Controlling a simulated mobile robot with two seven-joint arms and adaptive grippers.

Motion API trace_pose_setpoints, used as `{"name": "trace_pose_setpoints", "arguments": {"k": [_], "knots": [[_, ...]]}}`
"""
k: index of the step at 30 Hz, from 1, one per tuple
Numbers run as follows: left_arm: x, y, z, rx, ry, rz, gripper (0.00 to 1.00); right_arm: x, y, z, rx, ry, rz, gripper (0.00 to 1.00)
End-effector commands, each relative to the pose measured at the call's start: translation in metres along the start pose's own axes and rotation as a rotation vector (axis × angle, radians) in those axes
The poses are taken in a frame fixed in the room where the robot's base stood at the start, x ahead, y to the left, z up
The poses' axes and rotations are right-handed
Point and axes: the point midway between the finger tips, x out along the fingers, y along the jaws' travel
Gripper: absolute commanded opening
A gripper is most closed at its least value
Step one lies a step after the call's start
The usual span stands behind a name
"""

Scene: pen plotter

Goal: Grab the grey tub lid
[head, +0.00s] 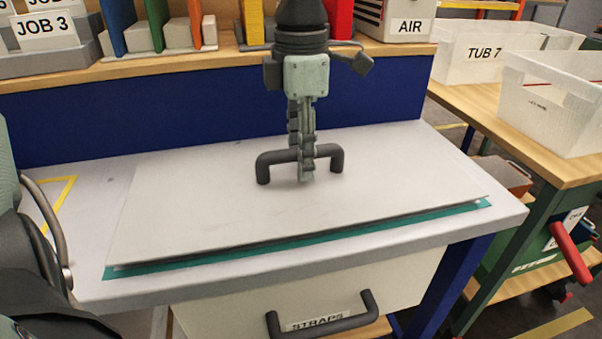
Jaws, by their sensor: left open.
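The grey tub lid (215,200) is a wide, flat, pale plate lying on the white bench top. A dark bar handle (265,163) stands up near its back middle. My left gripper (306,175) points straight down at the handle, seen nearly edge-on. Its fingers are open and overlap the middle of the handle bar, with the tips close above the lid. I cannot tell whether the fingers touch the bar. The gripper hides the middle of the handle. My right gripper is not in view.
A teal sheet (330,238) shows under the lid's front edge. A drawer labelled STRAPS (230,300) sits below the bench top. A shelf (200,62) with binders and boxes runs behind. White tubs (555,100) stand on a wooden table at right. Bare bench (95,170) lies left.

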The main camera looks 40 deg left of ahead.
Motion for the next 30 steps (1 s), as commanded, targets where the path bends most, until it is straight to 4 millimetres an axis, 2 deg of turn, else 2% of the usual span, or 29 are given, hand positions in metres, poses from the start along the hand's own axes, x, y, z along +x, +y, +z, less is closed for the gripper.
{"name": "trace_pose_setpoints", "arguments": {"k": [7, 17, 30], "knots": [[0.0016, 0.0002, 0.0003, 0.0, -0.002, 0.001, 0.41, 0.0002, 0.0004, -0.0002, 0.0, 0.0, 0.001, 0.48], [0.0013, 0.0003, 0.0003, 0.0, -0.002, 0.001, 0.01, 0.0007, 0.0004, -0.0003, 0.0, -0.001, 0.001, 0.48], [-0.0006, 0.0005, 0.0006, 0.0, -0.003, 0.002, 0.0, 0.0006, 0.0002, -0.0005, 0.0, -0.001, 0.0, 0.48]]}}
